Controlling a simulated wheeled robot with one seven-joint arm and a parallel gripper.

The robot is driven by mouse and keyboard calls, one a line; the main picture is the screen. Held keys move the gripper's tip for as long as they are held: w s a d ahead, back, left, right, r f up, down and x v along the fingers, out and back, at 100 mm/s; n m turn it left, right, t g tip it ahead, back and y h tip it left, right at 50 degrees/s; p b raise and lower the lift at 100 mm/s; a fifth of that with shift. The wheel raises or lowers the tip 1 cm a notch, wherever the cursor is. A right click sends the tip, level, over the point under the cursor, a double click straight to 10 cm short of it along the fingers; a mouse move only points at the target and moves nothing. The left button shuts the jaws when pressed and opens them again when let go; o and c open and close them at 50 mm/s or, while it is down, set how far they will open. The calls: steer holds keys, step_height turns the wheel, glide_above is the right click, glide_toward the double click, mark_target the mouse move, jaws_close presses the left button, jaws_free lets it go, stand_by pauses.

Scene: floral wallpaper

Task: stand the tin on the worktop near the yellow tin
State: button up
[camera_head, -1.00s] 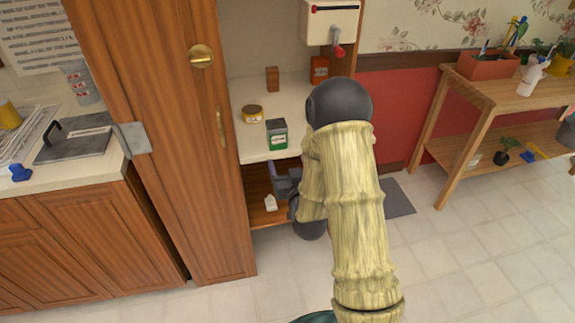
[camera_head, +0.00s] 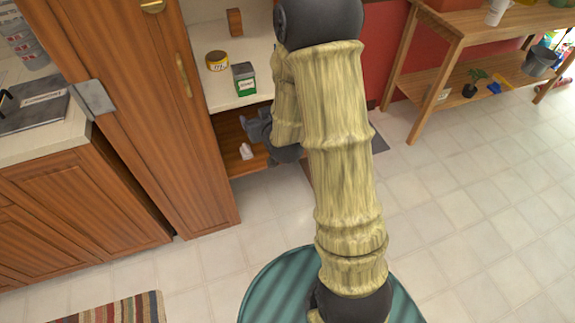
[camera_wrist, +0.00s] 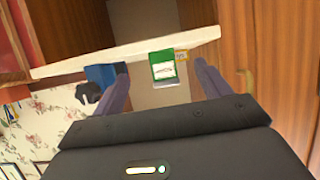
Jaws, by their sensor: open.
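A green tin (camera_head: 245,79) with a white band and dark top stands upright on the white worktop (camera_head: 237,100), near its front edge. The yellow tin (camera_head: 217,60) stands just behind it to the left, with a small gap. In the wrist view, which is upside down, the green tin (camera_wrist: 163,70) shows beyond and between my fingers, and the yellow tin (camera_wrist: 182,55) is partly hidden behind it. My gripper (camera_wrist: 166,78) is open and empty. In the head view my gripper (camera_head: 256,128) is in front of the unit, below the worktop edge, partly hidden by my arm.
A small brown block (camera_head: 235,22) stands at the back of the worktop. A tall wooden door (camera_head: 140,110) bounds the left. A wooden bench (camera_head: 450,50) stands right. The tiled floor is open.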

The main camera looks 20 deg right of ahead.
steer(key=s+r+g, duration=0.2)
steer(key=s+g, duration=0.8)
steer(key=s, duration=1.1)
steer(key=shift+s+r+m+g, duration=0.15)
steer(key=shift+r+m+g, duration=0.05)
steer(key=shift+m+g, duration=0.1)
